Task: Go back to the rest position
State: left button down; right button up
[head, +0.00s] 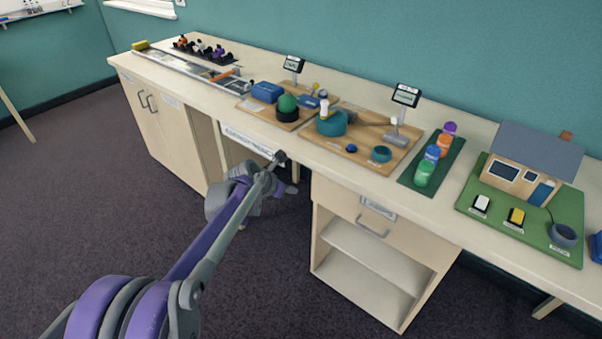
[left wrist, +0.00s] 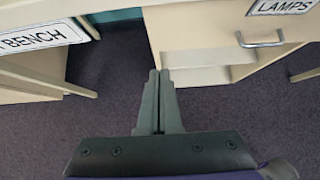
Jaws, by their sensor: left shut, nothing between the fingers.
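My left gripper (head: 281,157) is at the front edge of the long bench (head: 300,153), in front of the open knee space beside the drawer unit. In the left wrist view my left gripper (left wrist: 158,78) shows its two fingers closed together with nothing between them. Below and ahead of it lie dark carpet and the drawer unit (left wrist: 215,35) with a label reading "LAMPS". My right gripper is in neither view.
The bench top holds wooden boards with blue and teal parts (head: 331,124), a green mat with bottles (head: 449,129), and a model house (head: 531,165) on a green base. Two small signs (head: 406,95) stand at the back. Carpet (head: 90,190) in front is clear.

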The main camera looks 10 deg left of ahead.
pick_arm(q)
jog(key=s+r+m+g+y, duration=0.2)
jog(key=s+m, duration=1.3)
jog(key=s, duration=0.7)
jog(key=s+a+f+m+g+y, duration=0.1)
jog(key=s+a+f+m, duration=0.15)
jog(key=s+m, duration=0.65)
jog(key=s+a+f+m+y, duration=0.25)
jog(key=s+m, duration=0.35)
jog(key=s, duration=0.5)
notch_tip(320, 180, up, 14)
jog(key=w+p, duration=0.2)
jog(key=p, duration=1.1)
jog(key=shift+w+d+t+h+p, duration=0.3)
jog(key=shift+w+h, duration=0.1)
jog(key=shift+h, duration=0.05)
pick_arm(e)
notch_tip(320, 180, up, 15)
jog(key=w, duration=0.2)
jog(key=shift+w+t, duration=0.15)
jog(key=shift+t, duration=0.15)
pick_arm(q)
jog(key=shift+s, duration=0.1)
